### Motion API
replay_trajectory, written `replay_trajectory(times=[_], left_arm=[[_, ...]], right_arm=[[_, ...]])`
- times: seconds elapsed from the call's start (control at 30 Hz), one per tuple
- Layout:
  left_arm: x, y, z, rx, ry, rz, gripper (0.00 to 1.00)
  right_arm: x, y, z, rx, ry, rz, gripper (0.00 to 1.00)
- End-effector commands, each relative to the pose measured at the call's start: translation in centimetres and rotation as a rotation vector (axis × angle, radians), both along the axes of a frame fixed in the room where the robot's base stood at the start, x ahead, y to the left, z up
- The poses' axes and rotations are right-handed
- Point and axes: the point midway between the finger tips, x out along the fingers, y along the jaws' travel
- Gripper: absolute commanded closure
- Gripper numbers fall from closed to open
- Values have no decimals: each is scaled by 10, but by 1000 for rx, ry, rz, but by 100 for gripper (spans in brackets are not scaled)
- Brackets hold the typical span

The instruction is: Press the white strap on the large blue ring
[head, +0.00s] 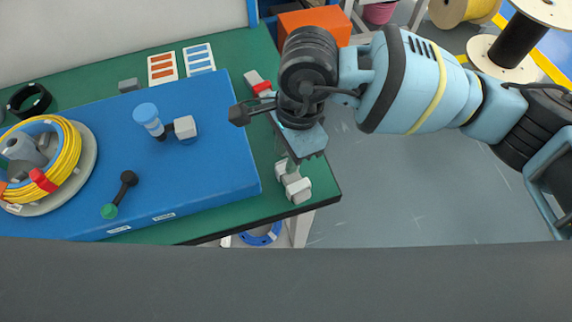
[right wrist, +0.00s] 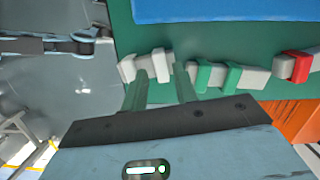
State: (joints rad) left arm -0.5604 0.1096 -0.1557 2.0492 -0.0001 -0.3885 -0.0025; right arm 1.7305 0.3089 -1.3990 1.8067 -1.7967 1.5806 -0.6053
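A grey block with white straps (head: 293,182) lies at the right end of the green table. In the right wrist view, one white strap (right wrist: 161,63) shows between my fingertips and another (right wrist: 127,68) left of them. My right gripper (right wrist: 161,76) is open, its fingers pointing at this block; whether they touch it I cannot tell. In the head view the gripper (head: 290,158) is mostly hidden by its own wrist. A blue ring (head: 40,124) shows beside a yellow coil (head: 70,150) on a round grey stand at left. My left gripper is not in view.
Green straps (right wrist: 203,76) and a red strap (right wrist: 302,66) sit on blocks in the same row. An orange box (head: 315,22) is behind my wrist. Another blue coil (head: 262,236) lies below the table.

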Motion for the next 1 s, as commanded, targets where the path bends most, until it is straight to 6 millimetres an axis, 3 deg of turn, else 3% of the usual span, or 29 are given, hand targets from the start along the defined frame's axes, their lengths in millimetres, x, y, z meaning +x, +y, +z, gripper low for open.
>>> replay_trajectory(times=[0.5, 1.0], left_arm=[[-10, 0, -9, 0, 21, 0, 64], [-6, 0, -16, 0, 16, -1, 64]], right_arm=[[0, 0, -12, 0, 1, 0, 71], [0, 0, -22, 0, 0, 0, 71]])
